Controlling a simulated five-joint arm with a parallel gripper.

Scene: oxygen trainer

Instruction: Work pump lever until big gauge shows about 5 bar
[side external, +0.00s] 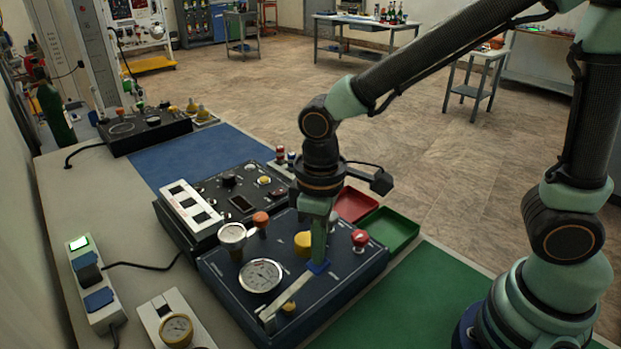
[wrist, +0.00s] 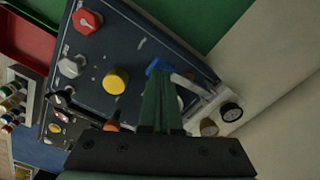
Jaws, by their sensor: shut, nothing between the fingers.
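The pump lever (side external: 292,288) is a pale bar with a blue end, lying slanted across the dark blue panel (side external: 345,275) in the side view. The lever (wrist: 190,85) also shows in the wrist view, with its blue end at my fingertips. My gripper (side external: 319,262) is shut and empty, pointing down at the blue end and seeming to touch it. The shut gripper (wrist: 161,88) covers part of the lever in the wrist view. The big gauge (side external: 261,275) is a round white dial left of the lever. Its needle is too small to read surely. I cannot see its face in the wrist view.
A smaller gauge (side external: 232,236), an orange knob (side external: 261,221), a yellow knob (side external: 302,241) and a red knob (side external: 360,238) stand up around my gripper. Red (side external: 355,204) and green (side external: 390,229) trays lie behind. The green mat (side external: 425,300) at right is clear.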

